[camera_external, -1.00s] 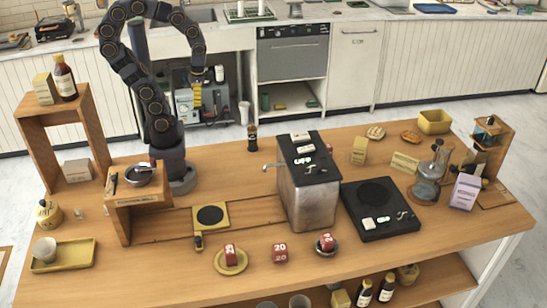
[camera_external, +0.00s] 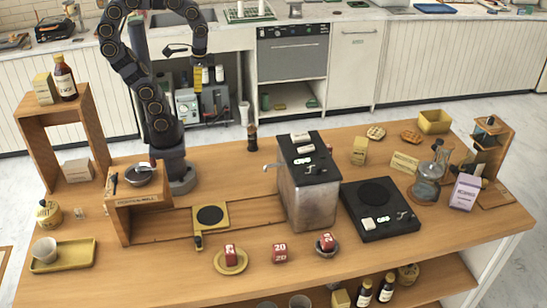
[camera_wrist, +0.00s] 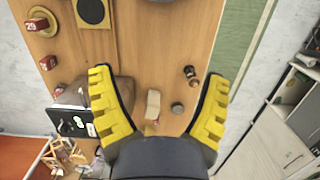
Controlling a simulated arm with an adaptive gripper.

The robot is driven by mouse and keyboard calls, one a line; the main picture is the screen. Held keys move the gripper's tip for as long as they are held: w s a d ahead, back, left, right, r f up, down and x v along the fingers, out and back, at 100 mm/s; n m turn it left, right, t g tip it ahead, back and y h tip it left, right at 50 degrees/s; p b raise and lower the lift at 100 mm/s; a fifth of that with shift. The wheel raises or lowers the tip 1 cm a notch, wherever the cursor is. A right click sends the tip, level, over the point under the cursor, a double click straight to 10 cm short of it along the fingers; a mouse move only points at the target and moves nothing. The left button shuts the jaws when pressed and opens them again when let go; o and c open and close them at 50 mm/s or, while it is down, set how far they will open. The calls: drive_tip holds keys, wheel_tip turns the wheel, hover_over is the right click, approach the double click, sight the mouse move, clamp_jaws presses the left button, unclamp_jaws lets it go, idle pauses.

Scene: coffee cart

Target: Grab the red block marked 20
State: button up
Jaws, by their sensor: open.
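A red block marked 20 (camera_external: 280,252) sits directly on the wooden counter near its front edge. A second red block (camera_external: 230,250) is on a yellow plate (camera_external: 231,268), and a third red block (camera_external: 326,242) is on a small dark dish; their markings are too small to read surely. In the wrist view, one red block (camera_wrist: 47,62) and another on the yellow plate (camera_wrist: 38,20) show at the upper left. My gripper (camera_external: 197,82) is raised behind the counter, far from the blocks. Its yellow fingers (camera_wrist: 158,75) are spread apart with nothing held between them.
A metal machine (camera_external: 308,195) stands mid-counter behind the blocks, with a black scale-like unit (camera_external: 380,225) to its right. A dark bottle (camera_external: 252,138) stands at the back edge. A wooden shelf (camera_external: 62,112) rises at the left. The front strip around the blocks has free room.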

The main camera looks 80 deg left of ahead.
drive_tip(key=w+d+r+m, duration=0.3)
drive_tip(key=w+d+m, duration=0.15)
drive_tip(key=w, duration=0.45)
drive_tip(key=m+t, duration=0.2)
drive_tip(key=m, duration=1.2)
hover_over(280, 254)
drive_tip(key=a, duration=0.2)
wheel_tip(280, 254, down, 5)
drive_tip(key=f, duration=3.3)
drive_tip(key=shift+w+d+f, duration=0.2)
drive_tip(key=shift+f, duration=0.15)
drive_tip(key=c, duration=1.2)
